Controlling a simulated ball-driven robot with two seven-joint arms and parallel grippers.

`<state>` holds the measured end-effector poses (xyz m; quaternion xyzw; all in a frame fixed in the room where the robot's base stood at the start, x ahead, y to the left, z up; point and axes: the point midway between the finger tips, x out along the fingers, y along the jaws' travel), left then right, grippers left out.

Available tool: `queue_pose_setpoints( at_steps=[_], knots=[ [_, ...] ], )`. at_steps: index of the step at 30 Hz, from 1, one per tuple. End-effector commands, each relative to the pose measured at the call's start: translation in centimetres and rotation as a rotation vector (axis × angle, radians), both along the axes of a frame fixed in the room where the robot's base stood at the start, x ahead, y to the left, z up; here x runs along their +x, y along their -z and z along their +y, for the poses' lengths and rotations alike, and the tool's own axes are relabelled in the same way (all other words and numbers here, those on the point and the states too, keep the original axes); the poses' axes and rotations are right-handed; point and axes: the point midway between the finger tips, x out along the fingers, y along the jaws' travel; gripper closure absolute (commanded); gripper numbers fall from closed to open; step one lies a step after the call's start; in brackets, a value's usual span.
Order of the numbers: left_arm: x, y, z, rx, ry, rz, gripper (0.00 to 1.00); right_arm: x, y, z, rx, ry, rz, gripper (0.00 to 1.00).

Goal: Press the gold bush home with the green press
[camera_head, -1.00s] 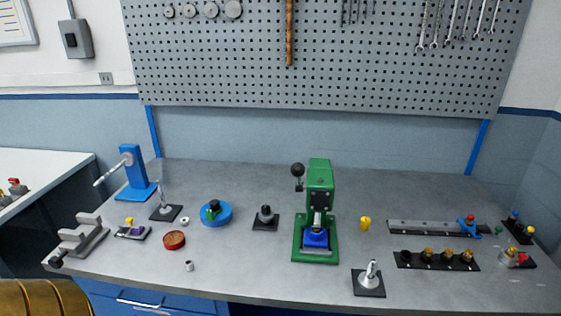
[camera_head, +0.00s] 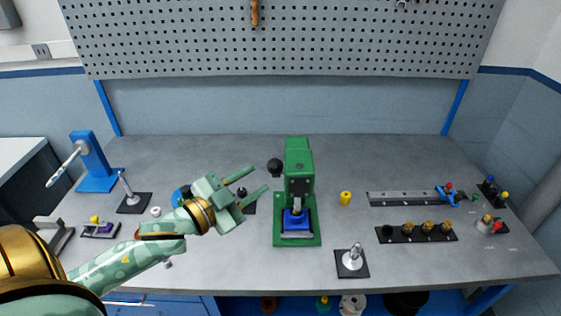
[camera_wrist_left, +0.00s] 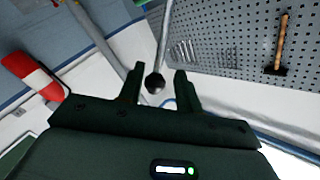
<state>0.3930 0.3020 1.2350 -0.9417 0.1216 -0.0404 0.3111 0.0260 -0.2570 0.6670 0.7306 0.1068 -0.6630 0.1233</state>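The green press (camera_head: 299,165) stands upright in the middle of the bench. A black knob (camera_head: 275,166) sticks out at its upper left. A blue block (camera_head: 296,221) sits on its base under the ram. A small yellow-gold piece (camera_head: 346,198), which looks like the gold bush, stands on the bench right of the press, apart from it. My left gripper (camera_head: 258,180) is open and empty, left of the press and close to the knob. In the left wrist view, its fingers (camera_wrist_left: 160,84) are apart, with a dark ball on a pale rod showing between them. My right gripper is out of view.
A peg on a black plate (camera_head: 351,260) stands front right of the press. A black strip with gold-topped pieces (camera_head: 417,232) and a grey rail (camera_head: 403,198) lie farther right. A blue stand (camera_head: 93,165) is at the left. Bare bench lies behind the press.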

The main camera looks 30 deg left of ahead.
Motion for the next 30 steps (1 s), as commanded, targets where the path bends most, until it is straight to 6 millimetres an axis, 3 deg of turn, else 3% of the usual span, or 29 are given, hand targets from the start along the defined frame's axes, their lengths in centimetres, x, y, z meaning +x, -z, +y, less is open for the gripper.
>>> queue_pose_setpoints(
  at_steps=[6,12,25,28,29,30],
  knots=[
    [4.7,-0.2,-1.2,0.0,0.0,-0.003,0.66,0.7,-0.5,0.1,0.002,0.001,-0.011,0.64],
    [7.6,-0.1,-1.9,0.0,-0.001,-0.001,0.66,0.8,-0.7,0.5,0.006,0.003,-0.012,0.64],
    [8.6,0.0,-2.3,0.0,0.0,0.001,0.66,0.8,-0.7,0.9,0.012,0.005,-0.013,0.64],
    [8.6,0.0,-2.3,0.0,0.0,0.001,0.93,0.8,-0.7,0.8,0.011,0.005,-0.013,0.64],
    [8.6,0.0,-2.3,0.0,0.0,0.001,1.0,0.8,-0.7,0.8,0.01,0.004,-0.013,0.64],
    [8.6,0.0,-2.3,0.0,0.0,0.001,1.0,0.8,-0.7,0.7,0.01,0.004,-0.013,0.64]
  ],
)
